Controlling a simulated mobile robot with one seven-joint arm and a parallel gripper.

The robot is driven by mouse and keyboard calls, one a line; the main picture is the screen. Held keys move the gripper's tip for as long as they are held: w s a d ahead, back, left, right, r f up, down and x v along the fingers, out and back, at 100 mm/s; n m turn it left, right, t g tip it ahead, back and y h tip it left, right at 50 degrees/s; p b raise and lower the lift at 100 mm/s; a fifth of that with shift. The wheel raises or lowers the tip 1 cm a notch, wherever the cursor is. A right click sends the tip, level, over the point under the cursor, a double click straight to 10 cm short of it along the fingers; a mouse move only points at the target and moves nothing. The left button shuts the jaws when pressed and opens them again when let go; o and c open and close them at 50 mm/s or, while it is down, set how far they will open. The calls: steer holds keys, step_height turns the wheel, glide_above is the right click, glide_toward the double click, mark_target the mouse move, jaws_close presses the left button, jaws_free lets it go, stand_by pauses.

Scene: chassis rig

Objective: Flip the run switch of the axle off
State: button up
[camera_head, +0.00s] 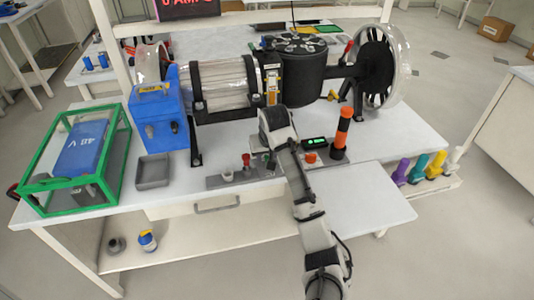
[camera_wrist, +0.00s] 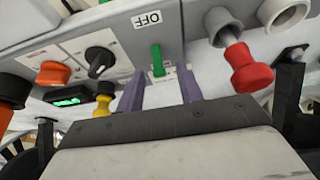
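The run switch shows in the wrist view as a small green lever (camera_wrist: 157,60) on a grey panel. An "OFF" label (camera_wrist: 147,20), upside down in this picture, lies beyond the lever. Another label at the lever's near side is partly covered and I cannot read it. My gripper (camera_wrist: 161,76) is open, its two purple-grey fingers apart, one on each side of the lever's near end. I cannot tell whether either finger touches it. In the head view my wrist hides the lever and fingers. The axle (camera_head: 230,85), with its clear cylinder and wheel, stands behind the panel (camera_head: 220,180).
A black and orange post (camera_head: 341,132) stands right of my arm. A grey tray (camera_head: 153,171) sits at left.

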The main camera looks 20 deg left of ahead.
mark_target(270, 175)
steer(key=shift+c, duration=0.5)
jaws_close()
steer(key=t+y+b, duration=0.1)
steer(key=b, duration=0.1)
steer(key=s+d+t+y+b, duration=0.1)
steer(key=t+b, duration=0.1)
steer(key=s+f+t+b, duration=0.1)
steer(key=b, duration=0.1)
steer(key=shift+d+y, duration=0.15)
steer(key=shift+y, duration=0.25)
steer(key=t+y+b, duration=0.1)
steer(key=b, duration=0.1)
steer(key=s+t+b, duration=0.1)
steer(key=b, duration=0.2)
steer(key=shift+d+f+t+y, duration=0.2)
steer(key=shift+d+t+y, duration=0.2)
steer(key=shift+s+d+t+y+b, duration=0.15)
steer(key=shift+s+t+y+b, duration=0.2)
steer(key=shift+t+b, duration=0.6)
steer(key=shift+w+r+b, duration=0.1)
steer(key=shift+r+b, duration=0.05)
steer(key=shift+b, duration=0.25)
